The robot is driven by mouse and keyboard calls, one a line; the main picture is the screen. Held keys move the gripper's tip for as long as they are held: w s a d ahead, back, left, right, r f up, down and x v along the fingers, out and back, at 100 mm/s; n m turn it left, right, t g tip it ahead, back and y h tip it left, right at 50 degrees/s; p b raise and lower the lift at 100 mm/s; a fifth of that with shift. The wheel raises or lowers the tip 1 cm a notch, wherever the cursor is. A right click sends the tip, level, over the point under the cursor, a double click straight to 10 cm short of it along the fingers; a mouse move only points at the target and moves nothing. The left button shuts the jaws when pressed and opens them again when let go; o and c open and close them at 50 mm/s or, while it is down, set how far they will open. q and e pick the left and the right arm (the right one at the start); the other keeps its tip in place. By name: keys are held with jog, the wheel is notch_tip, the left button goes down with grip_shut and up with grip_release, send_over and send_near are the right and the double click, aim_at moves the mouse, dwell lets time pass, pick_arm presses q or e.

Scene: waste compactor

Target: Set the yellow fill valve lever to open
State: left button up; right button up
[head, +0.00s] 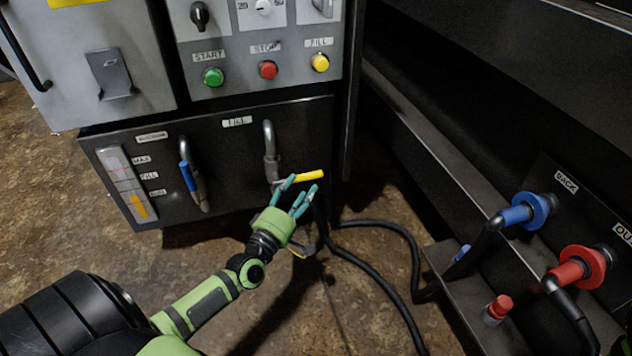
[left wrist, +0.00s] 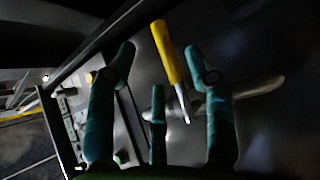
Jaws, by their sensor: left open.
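The yellow fill valve lever (head: 309,176) sticks out to the right from the grey vertical pipe (head: 270,150) on the lower black panel, roughly level and across the pipe. My left gripper (head: 301,190) is just below and in front of it, with its teal fingers spread. In the left wrist view the yellow lever (left wrist: 167,55) shows in the gap between the open fingers (left wrist: 158,85). I cannot tell whether any finger touches it. My right gripper is not in view.
A blue lever (head: 188,177) sits on another pipe to the left, beside a level gauge (head: 127,185). Green, red and yellow buttons (head: 320,62) are above. Black hoses (head: 375,225) lie on the floor at right, near blue and red couplings (head: 582,268).

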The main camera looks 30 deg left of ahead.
aim_at(310, 177)
pick_arm(q)
jog(key=w, duration=0.2)
jog(key=w+b, duration=0.1)
jog(key=w, duration=0.1)
jog(key=w+r+b, duration=0.1)
jog(key=w, duration=0.1)
jog(key=shift+w+a, duration=0.15)
jog(key=shift+a, duration=0.1)
grip_shut()
